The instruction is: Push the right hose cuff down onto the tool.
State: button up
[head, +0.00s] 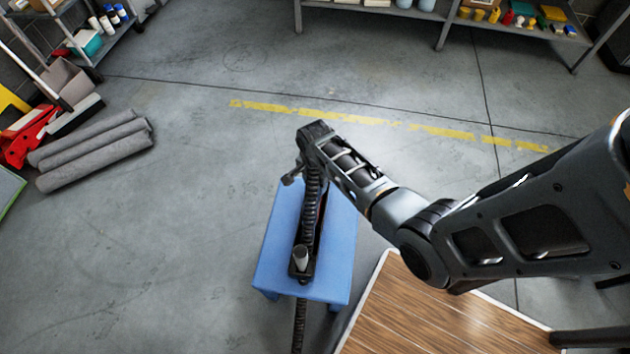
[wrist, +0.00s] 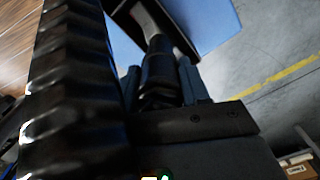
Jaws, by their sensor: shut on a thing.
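A blue stool (head: 335,255) carries the long dark tool (head: 302,276), which also shows in the wrist view (wrist: 188,34). A black ribbed hose (head: 310,208) runs along the tool; a large ribbed length of hose (wrist: 72,95) fills the left of the wrist view. My gripper (head: 293,177) is over the stool's far end. In the wrist view its fingers (wrist: 160,85) are shut on a dark cylindrical piece, the hose cuff (wrist: 158,65). The cuff's far end meets or overlaps the tool; I cannot tell whether it is seated.
A short grey cylinder (head: 300,257) stands at the tool's near end. A hose length (head: 299,325) hangs below the stool's near edge. A wood-topped surface (head: 440,315) is close on the right. Grey rolls (head: 95,150) lie at left; the floor between is clear.

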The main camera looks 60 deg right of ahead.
jog(key=shift+f, duration=0.2)
dwell(0.5)
jog(key=o, duration=1.4)
jog(key=shift+c, duration=0.2)
notch_tip(320, 180, up, 8)
jog(key=shift+f+p, duration=0.1)
jog(key=shift+p, duration=0.35)
